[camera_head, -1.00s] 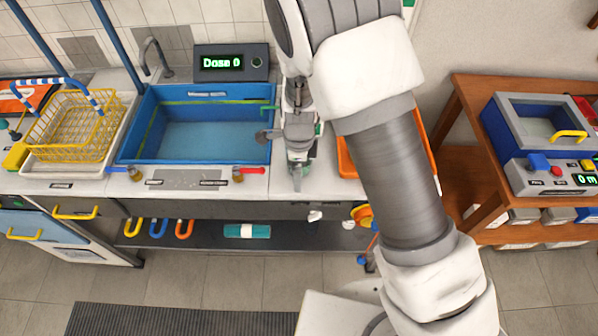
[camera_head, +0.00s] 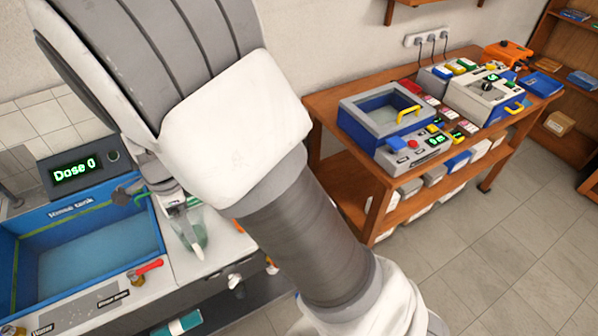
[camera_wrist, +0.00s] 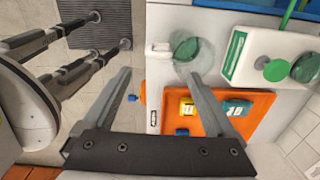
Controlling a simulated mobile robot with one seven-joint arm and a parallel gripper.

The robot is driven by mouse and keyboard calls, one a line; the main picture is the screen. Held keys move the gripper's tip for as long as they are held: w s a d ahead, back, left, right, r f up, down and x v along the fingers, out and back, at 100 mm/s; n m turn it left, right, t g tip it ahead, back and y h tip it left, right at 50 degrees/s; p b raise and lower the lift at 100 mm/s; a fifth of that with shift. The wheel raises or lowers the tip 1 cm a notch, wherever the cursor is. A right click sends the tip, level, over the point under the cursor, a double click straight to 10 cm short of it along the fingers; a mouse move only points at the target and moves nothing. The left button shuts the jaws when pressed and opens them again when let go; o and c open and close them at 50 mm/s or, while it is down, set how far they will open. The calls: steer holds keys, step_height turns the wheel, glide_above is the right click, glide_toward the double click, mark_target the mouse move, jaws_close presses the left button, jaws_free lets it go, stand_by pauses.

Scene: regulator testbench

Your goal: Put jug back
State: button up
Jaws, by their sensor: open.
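A clear, round jug with a green tint (camera_wrist: 192,55) stands on the white counter in the wrist view. In the head view the jug (camera_head: 190,236) shows at the end of my arm, partly hidden by it. My gripper (camera_wrist: 161,76) is open, and its two fingers are spread wide. I cannot tell from these views whether a finger touches the jug.
A blue rinse tank (camera_head: 75,240) with a "Dose 0" display (camera_head: 76,173) is to the left. An orange tray (camera_wrist: 255,112) with small items sits near the jug. A wooden table (camera_head: 335,100) bears devices at right.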

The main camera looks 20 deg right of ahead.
steer(key=s+d+r+n+t+y, duration=0.25)
steer(key=d+r+n, duration=0.45)
steer(key=d+r, duration=0.7)
steer(key=s+d+r+n+t+h, duration=0.2)
steer(key=s+d+r+n, duration=0.5)
steer(key=s+d, duration=0.4)
steer(key=shift+s+r+n+t+h, duration=0.35)
steer(key=shift+r+n+t, duration=0.1)
steer(key=shift+n, duration=0.45)
steer(key=shift+c, duration=0.2)
